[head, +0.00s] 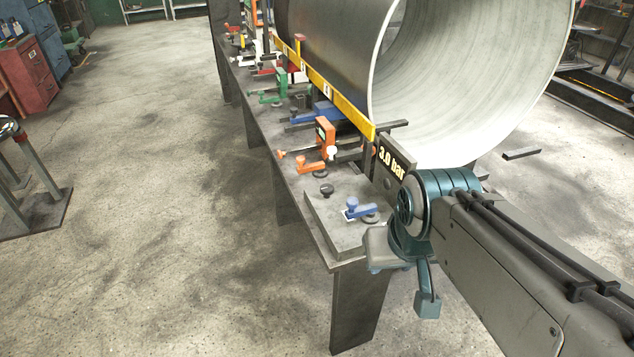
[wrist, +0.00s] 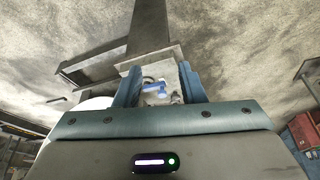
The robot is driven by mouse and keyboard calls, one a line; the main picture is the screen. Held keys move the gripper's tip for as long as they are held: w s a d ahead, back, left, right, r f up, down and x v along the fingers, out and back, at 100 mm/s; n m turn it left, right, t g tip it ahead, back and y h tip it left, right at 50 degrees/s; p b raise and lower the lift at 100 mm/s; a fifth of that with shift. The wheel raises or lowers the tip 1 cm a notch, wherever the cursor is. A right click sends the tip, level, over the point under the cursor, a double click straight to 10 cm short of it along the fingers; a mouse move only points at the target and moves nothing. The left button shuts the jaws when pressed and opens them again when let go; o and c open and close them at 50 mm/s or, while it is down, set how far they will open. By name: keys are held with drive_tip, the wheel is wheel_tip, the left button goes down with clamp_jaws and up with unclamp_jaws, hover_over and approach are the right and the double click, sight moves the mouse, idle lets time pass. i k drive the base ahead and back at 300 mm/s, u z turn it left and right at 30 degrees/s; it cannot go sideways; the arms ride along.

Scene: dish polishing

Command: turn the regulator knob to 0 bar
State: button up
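A dark panel reading "3.0 bar" (head: 391,163) stands at the near end of the bench, partly behind my arm. A small black round knob (head: 326,189) sits on the grey plate (head: 325,222) at the bench's near corner. A blue fitting (head: 358,207) with a round grey base stands on the same plate. I cannot tell for certain which part is the regulator knob.
A large metal cylinder (head: 330,50) lies along the bench behind a yellow rail (head: 345,108). Orange (head: 312,163), green (head: 275,88) and blue (head: 322,112) clamps line the bench. A metal stand (head: 40,190) is at left. The floor between is clear.

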sight(327, 189)
drive_tip(key=u, duration=0.05)
drive_tip(key=i, duration=1)
drive_tip(key=z, duration=0.25)
